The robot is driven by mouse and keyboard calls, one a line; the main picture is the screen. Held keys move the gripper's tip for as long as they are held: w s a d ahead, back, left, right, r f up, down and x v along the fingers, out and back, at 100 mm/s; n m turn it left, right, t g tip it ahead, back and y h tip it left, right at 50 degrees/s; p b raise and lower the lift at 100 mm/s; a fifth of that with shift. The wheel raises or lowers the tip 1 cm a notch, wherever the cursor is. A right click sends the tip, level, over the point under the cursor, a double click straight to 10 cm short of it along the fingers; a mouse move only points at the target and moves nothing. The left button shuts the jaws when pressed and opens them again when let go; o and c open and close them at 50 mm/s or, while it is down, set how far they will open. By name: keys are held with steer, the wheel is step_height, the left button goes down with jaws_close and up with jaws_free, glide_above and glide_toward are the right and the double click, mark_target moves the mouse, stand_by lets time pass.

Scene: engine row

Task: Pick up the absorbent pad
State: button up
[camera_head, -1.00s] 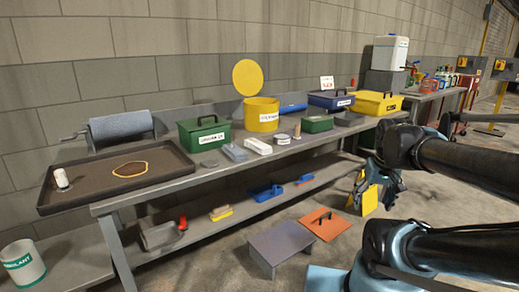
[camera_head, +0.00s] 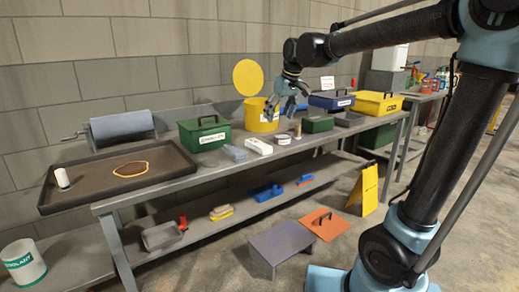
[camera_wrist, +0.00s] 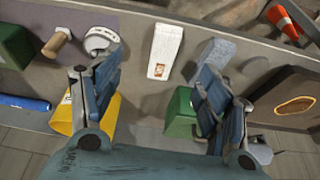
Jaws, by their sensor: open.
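The likely absorbent pad is a light grey, textured block (camera_head: 235,153) lying on the bench in front of the green box; I cannot confirm this. In the wrist view the same grey block (camera_wrist: 216,56) shows beyond my right-hand finger, partly covered by it. My gripper (camera_head: 287,104) is open and empty, above the bench near the yellow drum. In the wrist view my gripper (camera_wrist: 160,75) has its fingers wide apart, with the white labelled box (camera_wrist: 165,50) showing between them. Nothing is held.
The green box (camera_head: 204,133) and yellow drum (camera_head: 261,120) with raised lid stand behind. A white ring (camera_head: 283,140) and wooden-handled tool (camera_head: 297,133) lie right of the white box. A dark tray (camera_head: 100,182) fills the left end. The lower shelf holds several items.

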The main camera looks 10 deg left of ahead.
steer(key=a, duration=0.3)
glide_above(262, 145)
steer(key=s+d, duration=0.2)
step_height(262, 145, down, 11)
steer(key=shift+w+a+r, duration=0.1)
steer(key=shift+w+a, duration=0.05)
steer(key=shift+w+x, duration=0.2)
steer(key=shift+x, duration=2.35)
steer(key=shift+a+r, duration=0.1)
steer(key=shift+a, duration=0.05)
steer(key=c, duration=1.1)
